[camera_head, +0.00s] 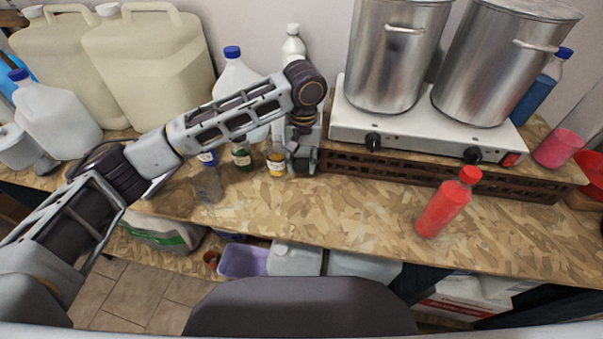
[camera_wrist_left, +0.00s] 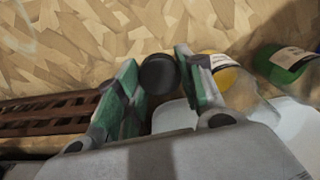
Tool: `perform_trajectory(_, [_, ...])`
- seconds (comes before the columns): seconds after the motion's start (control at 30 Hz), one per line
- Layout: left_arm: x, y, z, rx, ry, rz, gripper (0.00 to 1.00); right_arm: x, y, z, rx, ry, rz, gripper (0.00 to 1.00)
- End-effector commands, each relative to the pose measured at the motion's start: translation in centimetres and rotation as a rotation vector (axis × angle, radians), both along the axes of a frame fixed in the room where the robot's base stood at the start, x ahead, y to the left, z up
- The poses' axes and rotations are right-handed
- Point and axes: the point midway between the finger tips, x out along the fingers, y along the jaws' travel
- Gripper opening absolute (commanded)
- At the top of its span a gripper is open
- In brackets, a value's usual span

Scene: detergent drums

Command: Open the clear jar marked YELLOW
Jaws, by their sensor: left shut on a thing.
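The clear jar with yellow contents (camera_head: 276,163) stands upright on the wooden counter, a pale label on its side. It also shows in the left wrist view (camera_wrist_left: 232,80), right of the fingers. My left gripper (camera_head: 303,158) is just right of this jar in the head view. In the wrist view its green-padded fingers (camera_wrist_left: 158,90) are shut on a dark round lid (camera_wrist_left: 158,72), apart from the jar body. I cannot make out clearly whether the jar's mouth is bare. My right gripper is not in view.
A green jar (camera_head: 241,156) and a blue jar (camera_head: 208,158) stand left of the yellow one. A clear vessel (camera_head: 208,186) is in front. A slatted wooden rack (camera_head: 400,172) lies to the right under a hotplate (camera_head: 420,130). A red bottle (camera_head: 445,208) stands on the otherwise clear front right counter.

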Motion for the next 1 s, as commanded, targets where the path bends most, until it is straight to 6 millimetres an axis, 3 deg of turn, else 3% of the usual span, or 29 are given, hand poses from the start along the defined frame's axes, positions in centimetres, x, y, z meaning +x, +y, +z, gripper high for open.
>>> perform_trajectory(0.13, [0.1, 0.0, -0.9, 0.000, -0.001, 0.001, 0.09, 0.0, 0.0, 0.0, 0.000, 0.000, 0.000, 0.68])
perform_trajectory(0.57, [0.0, 0.0, -1.4, 0.000, 0.000, 0.000, 0.09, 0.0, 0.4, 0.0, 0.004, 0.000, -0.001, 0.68])
perform_trajectory(1.0, [0.0, 0.0, -5.4, 0.001, -0.001, 0.000, 0.09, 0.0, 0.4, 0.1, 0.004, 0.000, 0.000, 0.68])
